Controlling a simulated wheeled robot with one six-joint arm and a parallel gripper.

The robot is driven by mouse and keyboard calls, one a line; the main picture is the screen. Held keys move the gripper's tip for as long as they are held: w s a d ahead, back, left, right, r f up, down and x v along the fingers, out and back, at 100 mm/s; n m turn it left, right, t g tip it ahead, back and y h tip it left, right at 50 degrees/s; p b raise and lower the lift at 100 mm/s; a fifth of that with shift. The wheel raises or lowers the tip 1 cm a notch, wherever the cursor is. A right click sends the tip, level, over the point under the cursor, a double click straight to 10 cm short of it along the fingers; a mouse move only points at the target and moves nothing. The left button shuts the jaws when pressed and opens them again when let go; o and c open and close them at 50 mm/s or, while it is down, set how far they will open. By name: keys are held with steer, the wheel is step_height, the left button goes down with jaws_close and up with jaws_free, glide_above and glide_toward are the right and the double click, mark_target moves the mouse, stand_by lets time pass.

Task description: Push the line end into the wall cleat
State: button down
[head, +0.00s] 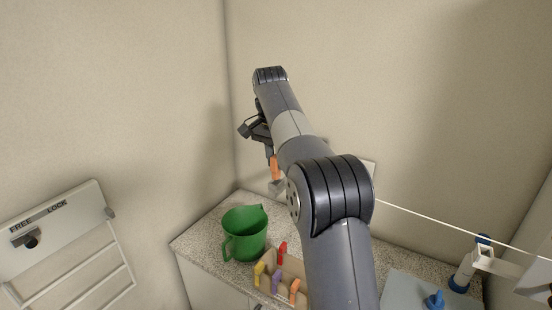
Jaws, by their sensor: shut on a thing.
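My gripper (269,150) is up near the wall corner, left of my forearm, and is shut on an orange piece (275,167). A thin white line (455,229) runs taut from the right edge up and left until my arm hides it. Its direction leads towards the orange piece, which looks like the line end. A small grey part (277,187) shows just below the orange piece; I cannot tell what it is. The edge of a pale plate (370,168) shows on the wall behind my arm. The wall cleat cannot be made out; my arm may hide it.
A green jug (245,233) stands on the speckled counter (205,238) below. Beside it is a tan box with several coloured pegs or clips (277,281). A white and blue fixture (466,268) stands at right. A white FREE/LOCK panel (60,222) is at left.

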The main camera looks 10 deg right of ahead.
mark_target(276, 170)
steer(key=shift+f+b, duration=0.65)
steer(key=shift+f, duration=0.95)
steer(key=c, duration=1.2)
jaws_free()
steer(key=r+p, duration=0.1)
steer(key=r, duration=0.2)
steer(key=r+p, duration=0.1)
steer(key=r, duration=0.3)
steer(key=s+a+r, duration=0.1)
steer(key=r, duration=0.2)
steer(key=shift+r+p, duration=0.35)
steer(key=shift+p, duration=0.05)
steer(key=f+b, duration=0.1)
steer(key=f, duration=0.2)
steer(key=f+b, duration=0.1)
steer(key=f, duration=0.3)
steer(key=w+d+f, duration=0.1)
steer(key=f, duration=0.2)
steer(key=shift+f+b, duration=0.4)
steer(key=shift+r, duration=0.5)
